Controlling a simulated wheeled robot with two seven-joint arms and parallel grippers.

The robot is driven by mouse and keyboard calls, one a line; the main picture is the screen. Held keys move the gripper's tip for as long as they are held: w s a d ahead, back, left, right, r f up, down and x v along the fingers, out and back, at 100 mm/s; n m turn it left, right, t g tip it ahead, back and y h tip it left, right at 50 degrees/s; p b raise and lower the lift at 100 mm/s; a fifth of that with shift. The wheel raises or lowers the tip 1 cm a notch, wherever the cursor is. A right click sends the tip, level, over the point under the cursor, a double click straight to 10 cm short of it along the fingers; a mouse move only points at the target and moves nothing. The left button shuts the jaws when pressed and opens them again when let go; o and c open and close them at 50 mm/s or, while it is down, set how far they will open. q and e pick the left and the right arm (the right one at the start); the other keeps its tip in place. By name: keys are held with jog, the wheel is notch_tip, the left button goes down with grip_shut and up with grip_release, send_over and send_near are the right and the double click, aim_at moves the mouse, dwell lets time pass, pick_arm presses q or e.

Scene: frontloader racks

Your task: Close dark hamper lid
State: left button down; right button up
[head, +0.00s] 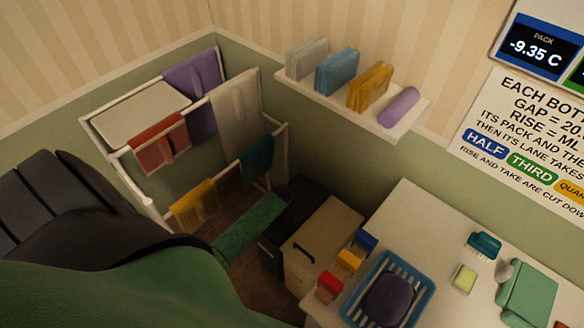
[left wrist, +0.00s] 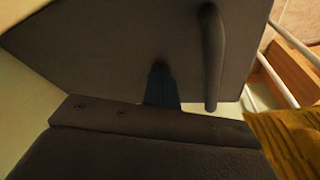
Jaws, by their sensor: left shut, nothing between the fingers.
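The dark hamper (head: 270,256) stands on the floor to the left of the pale hamper, partly hidden. Its lid's exact angle is hard to read in the dim head view. In the left wrist view, a flat dark panel that looks like the lid (left wrist: 110,50) fills the upper part, with a raised bar handle (left wrist: 213,60) on it. My left gripper (left wrist: 162,72) is shut and empty, its fingertips in front of the panel, left of the handle. I cannot tell whether they touch it. My right gripper is in neither view.
The pale hamper (head: 320,235) has a dark handle on top. A drying rack (head: 150,205) with towels stands left; a yellow towel (left wrist: 285,140) is close on the right in the wrist view. A white table (head: 420,225) with a blue basket (head: 419,300) stands right. A wall shelf (head: 340,103) hangs above.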

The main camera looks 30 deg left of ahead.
pick_arm(q)
jog(key=shift+s+f, duration=0.1)
jog(key=shift+f, duration=0.3)
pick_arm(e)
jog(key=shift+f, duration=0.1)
